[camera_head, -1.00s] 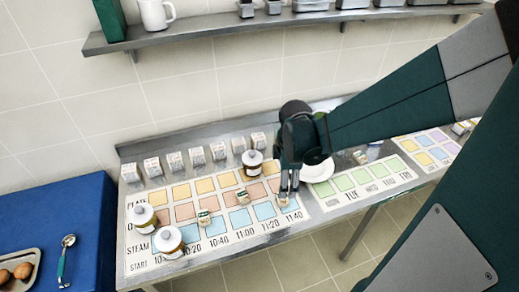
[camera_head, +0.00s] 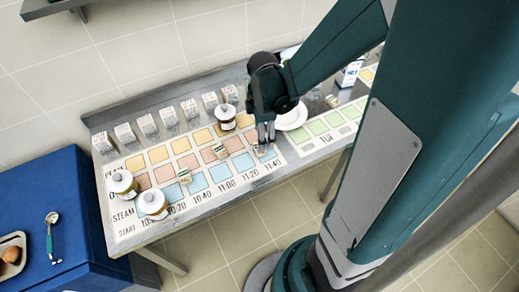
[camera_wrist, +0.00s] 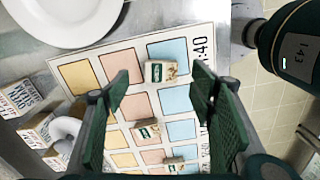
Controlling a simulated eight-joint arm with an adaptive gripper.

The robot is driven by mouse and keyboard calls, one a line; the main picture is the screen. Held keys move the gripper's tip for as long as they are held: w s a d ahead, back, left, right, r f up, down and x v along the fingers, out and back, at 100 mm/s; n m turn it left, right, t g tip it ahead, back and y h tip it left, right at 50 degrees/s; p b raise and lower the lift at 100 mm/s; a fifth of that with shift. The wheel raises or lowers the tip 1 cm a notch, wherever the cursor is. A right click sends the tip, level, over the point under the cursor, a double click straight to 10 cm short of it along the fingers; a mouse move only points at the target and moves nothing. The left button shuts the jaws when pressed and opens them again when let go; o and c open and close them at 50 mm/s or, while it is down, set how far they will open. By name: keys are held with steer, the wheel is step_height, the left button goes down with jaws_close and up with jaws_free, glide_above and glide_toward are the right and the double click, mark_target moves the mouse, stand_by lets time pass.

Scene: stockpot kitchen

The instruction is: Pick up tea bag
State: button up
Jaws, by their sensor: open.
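Three small cream packets with green labels, which look like tea bags, lie on the printed chart. The nearest packet (camera_wrist: 160,71) lies at the edge of a blue square, between and beyond my open fingers in the wrist view. A second packet (camera_wrist: 146,131) and a third packet (camera_wrist: 175,165) lie farther along the chart. In the head view two packets show clearly, one on the left (camera_head: 185,176) and one in the middle (camera_head: 220,151). My gripper (camera_head: 265,136) points down above the chart's right end, its fingers apart and empty (camera_wrist: 161,76), partly covering the nearest packet.
A white plate (camera_head: 292,117) stands right of my gripper. White-lidded jars stand on the chart, one (camera_head: 226,116) at the back and two at the left, including this one (camera_head: 153,203). Several small cartons (camera_head: 147,125) line the back. The counter's front edge is close to my gripper.

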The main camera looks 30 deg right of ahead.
steer(key=shift+f, duration=0.45)
steer(key=shift+f, duration=0.1)
steer(key=shift+s+f+b, duration=0.15)
steer(key=shift+f+b, duration=0.35)
steer(key=shift+f, duration=2)
steer(key=c, duration=0.8)
